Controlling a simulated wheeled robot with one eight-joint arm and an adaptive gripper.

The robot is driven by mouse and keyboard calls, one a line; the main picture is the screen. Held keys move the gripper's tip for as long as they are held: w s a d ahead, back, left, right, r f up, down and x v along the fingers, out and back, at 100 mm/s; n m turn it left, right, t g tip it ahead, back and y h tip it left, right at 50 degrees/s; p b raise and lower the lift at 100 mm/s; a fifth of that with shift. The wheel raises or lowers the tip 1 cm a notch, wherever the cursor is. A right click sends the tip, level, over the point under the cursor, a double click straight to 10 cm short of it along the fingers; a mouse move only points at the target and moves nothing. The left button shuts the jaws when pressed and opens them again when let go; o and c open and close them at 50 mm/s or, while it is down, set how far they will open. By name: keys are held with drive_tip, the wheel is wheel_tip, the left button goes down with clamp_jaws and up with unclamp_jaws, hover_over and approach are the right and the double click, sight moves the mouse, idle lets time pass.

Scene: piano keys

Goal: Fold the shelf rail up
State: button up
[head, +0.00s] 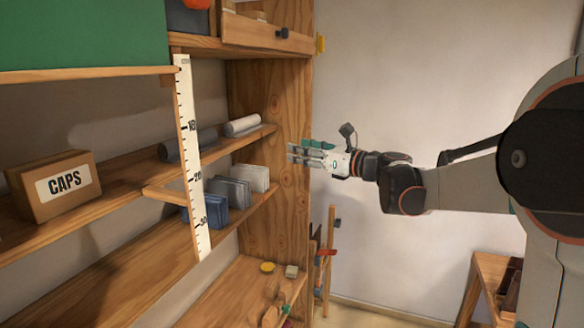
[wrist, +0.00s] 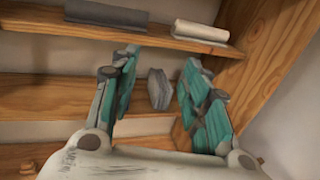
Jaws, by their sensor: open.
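A short wooden bar (head: 166,194), which may be the shelf rail, juts out at the left end of the shelf holding folders; I cannot tell for certain that it is the rail. A white ruler (head: 190,150) stands upright in front and hides part of it. My gripper (head: 298,152) is open and empty, to the right of the shelves, in front of the wooden side panel. In the wrist view, its teal-padded fingers (wrist: 158,95) are spread wide. A grey upright item (wrist: 159,89) shows in the gap between them, farther back on a shelf.
Grey and white rolls (head: 242,125) lie on the upper shelf. Blue and grey folders (head: 230,190) stand on the shelf below. A CAPS box (head: 55,185) sits at left. A wooden drawer (head: 262,33) is above; the wall (head: 400,90) at right is bare.

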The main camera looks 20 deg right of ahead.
drive_tip(key=shift+a+f, duration=0.15)
drive_tip(key=shift+f, duration=0.7)
drive_tip(key=s+a+f+n+g+h+b, duration=0.25)
drive_tip(key=s+a+f+n+b, duration=0.4)
drive_tip(key=f, duration=0.35)
drive_tip(key=s+a+f+n+g+h+b, duration=0.1)
drive_tip(key=s+a+f+n+g+b, duration=0.2)
drive_tip(key=s+a+f+n+b, duration=0.45)
drive_tip(key=s+d+f+n+g+h+b, duration=0.1)
drive_tip(key=s+d+f+n+h+b, duration=0.2)
drive_tip(key=s+f+n+b, duration=0.4)
drive_tip(key=s+d+f+n+g+h+b, duration=0.1)
drive_tip(key=s+d+f+n+h+b, duration=0.2)
drive_tip(key=s+f+n+b, duration=0.4)
drive_tip(key=s+f, duration=0.4)
drive_tip(key=f, duration=0.5)
drive_tip(key=s+f+n, duration=0.1)
drive_tip(key=s+f, duration=0.3)
drive_tip(key=f, duration=0.4)
drive_tip(key=shift+s+f, duration=0.3)
drive_tip(key=shift+f, duration=0.1)
